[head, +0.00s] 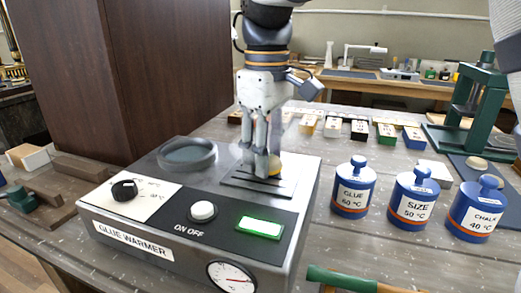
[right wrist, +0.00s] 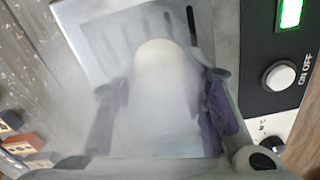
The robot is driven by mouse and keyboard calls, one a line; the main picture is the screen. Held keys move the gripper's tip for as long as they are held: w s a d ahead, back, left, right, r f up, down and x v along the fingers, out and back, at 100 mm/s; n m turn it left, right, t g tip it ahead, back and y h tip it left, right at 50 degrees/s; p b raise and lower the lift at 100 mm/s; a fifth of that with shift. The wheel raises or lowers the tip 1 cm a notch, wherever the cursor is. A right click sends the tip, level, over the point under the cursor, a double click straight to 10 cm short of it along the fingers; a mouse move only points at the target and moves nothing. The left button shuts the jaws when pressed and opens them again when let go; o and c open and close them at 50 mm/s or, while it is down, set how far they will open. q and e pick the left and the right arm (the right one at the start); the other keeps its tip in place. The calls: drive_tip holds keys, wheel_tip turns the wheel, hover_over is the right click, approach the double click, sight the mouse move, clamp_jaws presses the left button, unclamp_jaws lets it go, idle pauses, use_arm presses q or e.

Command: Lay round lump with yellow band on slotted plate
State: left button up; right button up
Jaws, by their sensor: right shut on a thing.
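My right gripper (head: 265,168) points down over the plate, shut on a pale round lump (head: 274,168). A yellow tint shows on the lump in the head view. The fingers hide much of it. In the right wrist view the lump (right wrist: 160,75) sits between the fingers, pale and hazy, with the plate behind it. I cannot tell whether it touches the plate. My left gripper is not in view.
The glue warmer (head: 145,209) has a round recessed ring (head: 187,157), a knob, a button and a lit green display. Several blue labelled jars (head: 352,187) stand to its right. A green press (head: 474,100) and another pale lump (head: 477,163) are farther right. A dark cabinet (head: 150,70) rises behind left.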

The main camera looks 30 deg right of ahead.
drive_tip(key=shift+w+f, duration=0.2)
drive_tip(key=shift+w, duration=0.05)
drive_tip(key=o, duration=1.1)
drive_tip(key=shift+w, duration=0.1)
wheel_tip(320, 180, up, 12)
drive_tip(key=shift+r, duration=0.1)
